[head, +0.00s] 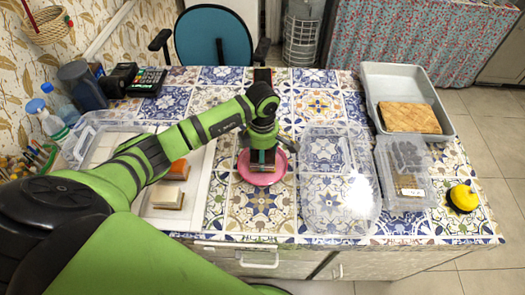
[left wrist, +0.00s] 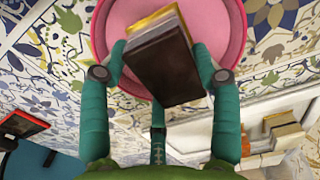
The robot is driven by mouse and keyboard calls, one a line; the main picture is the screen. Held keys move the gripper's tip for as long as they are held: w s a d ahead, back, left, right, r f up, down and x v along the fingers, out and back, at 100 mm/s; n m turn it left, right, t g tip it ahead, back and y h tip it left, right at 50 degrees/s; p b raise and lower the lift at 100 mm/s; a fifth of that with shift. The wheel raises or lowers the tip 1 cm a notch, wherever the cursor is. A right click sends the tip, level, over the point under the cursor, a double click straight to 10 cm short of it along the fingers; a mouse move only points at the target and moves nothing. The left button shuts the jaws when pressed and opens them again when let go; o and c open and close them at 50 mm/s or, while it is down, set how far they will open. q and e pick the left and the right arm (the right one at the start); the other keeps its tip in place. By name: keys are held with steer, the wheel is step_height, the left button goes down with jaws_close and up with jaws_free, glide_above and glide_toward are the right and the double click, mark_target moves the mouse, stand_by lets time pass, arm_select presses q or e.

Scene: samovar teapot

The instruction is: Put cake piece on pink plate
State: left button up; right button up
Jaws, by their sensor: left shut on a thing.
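A pink round plate (head: 262,182) lies on the patterned tabletop near the middle, and it fills the top of the left wrist view (left wrist: 232,35). My left gripper (head: 262,156) is over this plate, pointing down, with its fingers shut on a cake piece (head: 263,166). In the left wrist view the cake piece (left wrist: 158,62) has a dark brown face and a yellow layer, and sits tilted between the fingertips. It overlaps the plate in both views; I cannot tell whether it touches it. My right gripper is not in view.
A white tray (head: 103,152) left of the plate holds an orange-topped piece (head: 178,169) and a white-topped piece (head: 167,196). Right are a clear container (head: 318,215), a clear box (head: 405,165), a grey tray (head: 380,82) with a brown slab (head: 409,117), and a yellow round object (head: 463,198).

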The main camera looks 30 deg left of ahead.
arm_select(q)
steer(key=shift+f, duration=0.2)
steer(key=shift+f+b, duration=0.25)
steer(key=shift+b, duration=0.05)
steer(key=o, duration=1.2)
steer(key=shift+r, duration=0.1)
steer(key=shift+r, duration=0.1)
steer(key=shift+r+p, duration=0.2)
steer(key=shift+p, duration=0.2)
step_height(320, 180, up, 10)
steer(key=shift+r+b, duration=0.25)
steer(key=shift+b, duration=0.85)
steer(key=shift+r, duration=0.65)
